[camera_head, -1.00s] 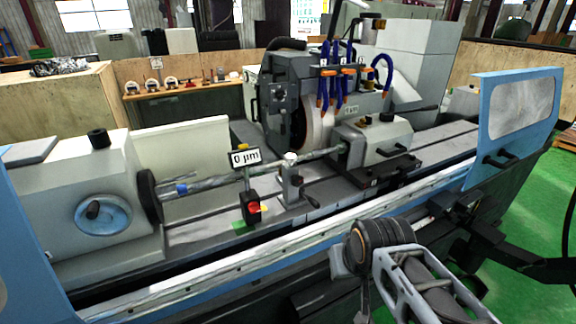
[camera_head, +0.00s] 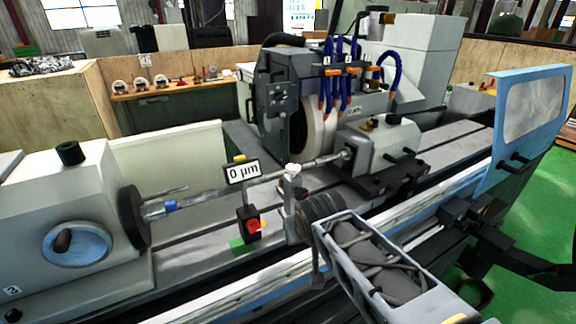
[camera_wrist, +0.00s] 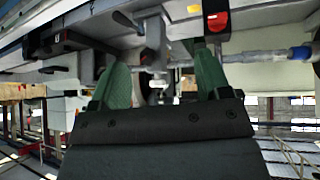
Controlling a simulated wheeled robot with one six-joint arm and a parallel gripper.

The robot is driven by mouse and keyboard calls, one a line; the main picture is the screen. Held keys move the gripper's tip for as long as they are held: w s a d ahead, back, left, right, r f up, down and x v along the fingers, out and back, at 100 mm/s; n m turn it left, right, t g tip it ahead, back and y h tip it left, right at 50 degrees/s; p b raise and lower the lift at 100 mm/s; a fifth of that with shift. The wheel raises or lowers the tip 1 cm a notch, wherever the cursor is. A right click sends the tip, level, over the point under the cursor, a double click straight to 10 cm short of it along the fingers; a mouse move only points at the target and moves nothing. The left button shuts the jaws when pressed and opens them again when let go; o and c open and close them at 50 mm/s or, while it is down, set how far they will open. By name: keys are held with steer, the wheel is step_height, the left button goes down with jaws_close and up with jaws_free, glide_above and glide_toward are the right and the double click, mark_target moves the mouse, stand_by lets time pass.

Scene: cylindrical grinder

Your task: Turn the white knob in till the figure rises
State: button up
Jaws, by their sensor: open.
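The white knob (camera_head: 293,168) sits on top of a grey steady rest (camera_head: 292,200) beside the long shaft (camera_head: 262,180). Just left of it, a display (camera_head: 242,171) reads 0 µm. In the wrist view, which looks upside down, my gripper (camera_wrist: 163,62) is open. Its two green fingers stand apart, with the grey rest and a pale knob-like part (camera_wrist: 160,84) showing between them. I cannot tell whether a finger touches anything. In the head view my fingers are not discernible; my arm covers part of the rest's right side.
A box with a red button (camera_head: 252,224) stands left of the rest. The grinding wheel (camera_head: 318,132) and its blue hoses are behind. The headstock (camera_head: 70,205) is at left, the tailstock (camera_head: 380,145) at right. A blue guard (camera_head: 524,120) stands at far right.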

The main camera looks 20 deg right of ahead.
mark_target(298, 171)
steer(key=shift+o, duration=0.2)
steer(key=w+d+r+t+h+b, duration=0.1)
steer(key=w+d+r+t+b, duration=0.2)
steer(key=w+d+t, duration=0.4)
steer(key=w+d+b, duration=0.1)
steer(key=w+d, duration=0.4)
steer(key=w, duration=0.1)
steer(key=shift+w+r+t+h, duration=0.2)
steer(key=shift+t+h, duration=0.2)
step_height(298, 171, down, 5)
steer(key=d+n+t+y+b, duration=0.25)
steer(key=n+y, duration=0.35)
steer(key=y, duration=0.5)
steer(key=shift+g, duration=0.45)
steer(key=x, duration=0.4)
steer(key=p+x, duration=0.1)
steer(key=x, duration=0.9)
steer(key=shift+s+a+r, duration=0.2)
steer(key=c, duration=0.9)
steer(key=shift+c, duration=0.2)
